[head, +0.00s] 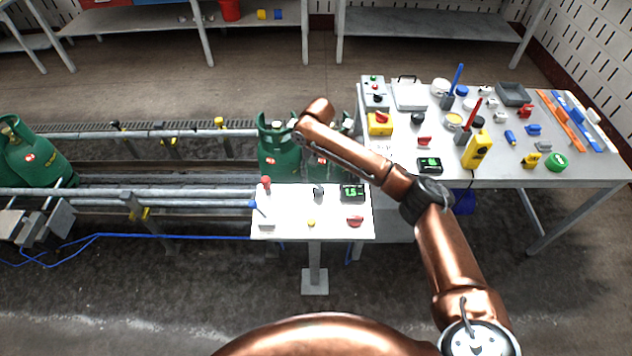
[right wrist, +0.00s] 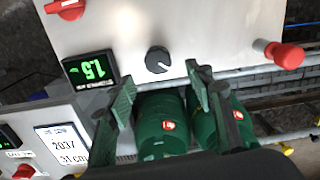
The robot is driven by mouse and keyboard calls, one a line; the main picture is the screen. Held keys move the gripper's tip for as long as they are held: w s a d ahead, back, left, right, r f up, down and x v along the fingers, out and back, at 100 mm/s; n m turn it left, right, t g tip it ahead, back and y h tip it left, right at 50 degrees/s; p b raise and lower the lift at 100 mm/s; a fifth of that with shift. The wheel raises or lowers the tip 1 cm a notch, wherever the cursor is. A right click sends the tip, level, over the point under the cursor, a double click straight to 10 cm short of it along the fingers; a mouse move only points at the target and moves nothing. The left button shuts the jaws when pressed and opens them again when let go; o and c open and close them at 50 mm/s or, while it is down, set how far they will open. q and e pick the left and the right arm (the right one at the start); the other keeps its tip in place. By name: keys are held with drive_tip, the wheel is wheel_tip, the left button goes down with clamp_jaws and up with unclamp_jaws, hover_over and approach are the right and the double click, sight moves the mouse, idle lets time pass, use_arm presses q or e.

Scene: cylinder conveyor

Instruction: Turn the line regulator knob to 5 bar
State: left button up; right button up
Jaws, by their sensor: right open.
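The control panel (head: 285,222) is a pale plate on a post, and it fills the top of the right wrist view (right wrist: 200,25). Its dark round regulator knob (head: 318,191) has a light pointer mark in the right wrist view (right wrist: 158,60). Beside the knob, a black display (head: 352,192) reads 1.5 in green; it also shows in the right wrist view (right wrist: 91,70). My right gripper (right wrist: 160,74) is open and empty, its fingers apart. In the wrist picture the knob appears between and just beyond the fingertips; contact is not visible. My left gripper is not in view.
The panel also carries a red-knobbed lever (head: 266,183), a blue-tipped lever (head: 258,210), a yellow button (head: 311,223) and a red switch (head: 355,221). Green gas cylinders (head: 278,146) stand behind it on the conveyor. A cluttered workbench (head: 500,178) is at right.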

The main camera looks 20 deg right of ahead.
sight(319, 188)
drive_tip(key=f, duration=0.3)
drive_tip(key=f+b, duration=0.1)
drive_tip(key=f, duration=0.1)
drive_tip(key=shift+s+d+f, duration=0.1)
drive_tip(key=shift+d+f, duration=0.15)
drive_tip(key=shift+f, duration=0.35)
drive_tip(key=shift+a, duration=0.1)
drive_tip(key=c, duration=0.8)
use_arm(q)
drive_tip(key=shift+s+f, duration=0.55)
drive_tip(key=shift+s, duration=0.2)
use_arm(e)
drive_tip(key=c, duration=0.4)
